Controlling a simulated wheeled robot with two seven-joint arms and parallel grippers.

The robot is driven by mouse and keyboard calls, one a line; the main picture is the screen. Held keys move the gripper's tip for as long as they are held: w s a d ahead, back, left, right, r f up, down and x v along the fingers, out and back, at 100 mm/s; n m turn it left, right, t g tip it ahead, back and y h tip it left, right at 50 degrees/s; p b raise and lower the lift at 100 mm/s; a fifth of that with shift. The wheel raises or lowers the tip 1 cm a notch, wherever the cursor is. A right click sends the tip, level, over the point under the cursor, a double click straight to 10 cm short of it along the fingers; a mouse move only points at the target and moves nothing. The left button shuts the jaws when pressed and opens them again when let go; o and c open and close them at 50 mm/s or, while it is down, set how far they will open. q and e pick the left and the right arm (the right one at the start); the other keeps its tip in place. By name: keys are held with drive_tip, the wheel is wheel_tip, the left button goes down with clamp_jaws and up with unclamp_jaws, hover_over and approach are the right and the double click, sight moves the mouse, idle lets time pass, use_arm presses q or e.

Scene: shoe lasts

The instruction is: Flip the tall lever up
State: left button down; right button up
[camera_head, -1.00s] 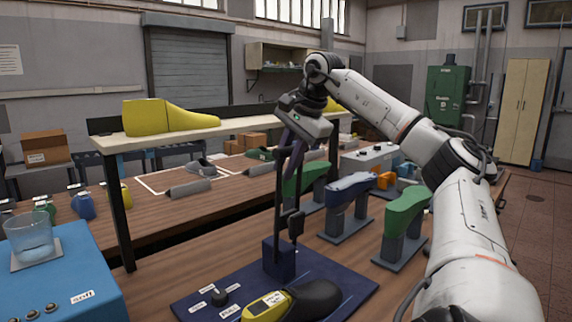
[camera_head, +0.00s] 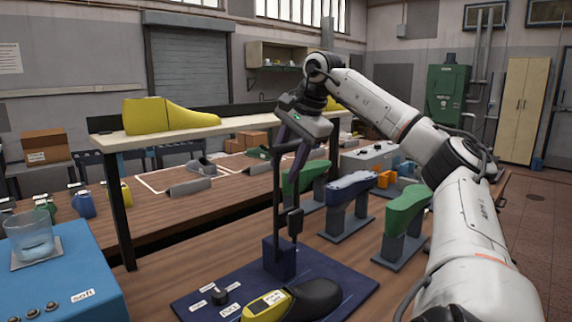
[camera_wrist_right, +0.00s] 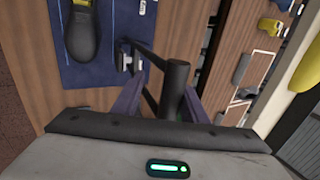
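The tall lever (camera_head: 277,195) is a black frame rising upright from a dark blue block (camera_head: 279,258) on a navy base plate (camera_head: 200,304). My right gripper (camera_head: 291,168) points down at the lever's upper part, with its two purple fingers apart. In the right wrist view the lever's thick black bar (camera_wrist_right: 177,78) shows between the fingers of the right gripper (camera_wrist_right: 163,92), closer to the right-hand finger. Contact cannot be told. My left gripper is not in view.
A black and yellow shoe-shaped device (camera_head: 305,298) and a small black knob (camera_head: 220,296) are on the base plate. Green (camera_head: 405,212) and blue (camera_head: 350,187) shoe lasts stand on supports to the right. A shelf (camera_head: 160,140) with a yellow last (camera_head: 165,116) is behind left.

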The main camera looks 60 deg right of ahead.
drive_tip(key=p+v, duration=0.1)
drive_tip(key=v, duration=0.9)
drive_tip(key=shift+s+r, duration=0.15)
idle(0.4)
